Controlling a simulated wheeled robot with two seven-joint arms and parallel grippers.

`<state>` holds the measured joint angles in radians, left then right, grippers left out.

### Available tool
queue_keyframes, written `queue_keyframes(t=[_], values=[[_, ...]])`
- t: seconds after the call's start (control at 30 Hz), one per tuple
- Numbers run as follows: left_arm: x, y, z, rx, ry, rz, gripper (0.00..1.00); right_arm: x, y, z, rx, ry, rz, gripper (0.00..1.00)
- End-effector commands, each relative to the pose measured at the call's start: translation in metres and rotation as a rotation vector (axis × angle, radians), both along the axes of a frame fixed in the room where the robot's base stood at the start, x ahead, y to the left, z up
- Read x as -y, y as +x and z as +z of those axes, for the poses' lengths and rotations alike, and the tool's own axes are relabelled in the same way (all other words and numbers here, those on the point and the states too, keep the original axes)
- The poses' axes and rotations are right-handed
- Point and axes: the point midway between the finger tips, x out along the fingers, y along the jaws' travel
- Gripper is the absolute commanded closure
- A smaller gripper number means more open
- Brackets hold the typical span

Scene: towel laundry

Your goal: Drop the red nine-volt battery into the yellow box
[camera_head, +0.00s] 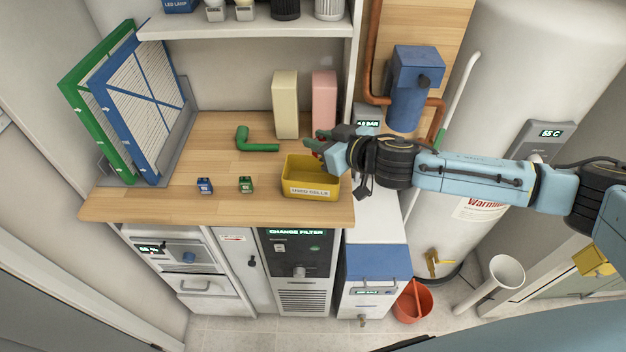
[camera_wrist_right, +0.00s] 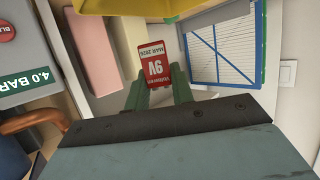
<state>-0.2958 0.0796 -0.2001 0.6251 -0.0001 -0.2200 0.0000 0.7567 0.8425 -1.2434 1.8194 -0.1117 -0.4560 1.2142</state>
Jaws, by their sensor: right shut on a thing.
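The yellow box (camera_head: 311,191), labelled "USED CELLS", stands at the front right of the wooden counter. My right gripper (camera_head: 315,147) reaches in from the right, above the box's back edge. In the right wrist view my right gripper (camera_wrist_right: 158,92) is shut on the red nine-volt battery (camera_wrist_right: 153,64), with the battery's printed face showing between the green fingers. The yellow box also shows at the top of that view (camera_wrist_right: 125,6). In the head view the battery is mostly hidden by the fingers. My left gripper is not in view.
A blue battery (camera_head: 204,185) and a green battery (camera_head: 246,185) stand left of the box. A green elbow pipe (camera_head: 256,146), a cream block (camera_head: 285,104) and a pink block (camera_head: 324,100) are behind it. Framed filters (camera_head: 140,100) stand at the left.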

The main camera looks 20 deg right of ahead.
Motion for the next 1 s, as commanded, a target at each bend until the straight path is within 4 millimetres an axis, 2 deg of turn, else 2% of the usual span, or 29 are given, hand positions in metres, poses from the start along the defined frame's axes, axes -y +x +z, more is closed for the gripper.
queue_keyframes(t=[0.03, 0.07, 0.23, 0.53, 0.67, 1.0], values=[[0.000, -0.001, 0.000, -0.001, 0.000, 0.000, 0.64, 0.000, 0.000, 0.000, 0.000, 0.000, 0.000, 0.99], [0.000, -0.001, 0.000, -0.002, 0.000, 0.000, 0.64, 0.000, 0.000, 0.000, 0.000, 0.000, 0.000, 0.73], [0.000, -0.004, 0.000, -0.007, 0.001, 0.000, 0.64, 0.000, 0.000, 0.000, 0.000, 0.000, 0.000, 0.51], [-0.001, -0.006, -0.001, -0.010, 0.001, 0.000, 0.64, 0.001, -0.001, 0.000, -0.001, 0.000, 0.000, 0.51], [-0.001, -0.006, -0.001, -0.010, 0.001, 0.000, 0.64, 0.006, -0.010, 0.003, -0.002, 0.002, -0.001, 0.51], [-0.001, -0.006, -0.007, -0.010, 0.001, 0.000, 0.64, 0.037, -0.066, 0.025, -0.004, -0.001, -0.001, 0.51]])
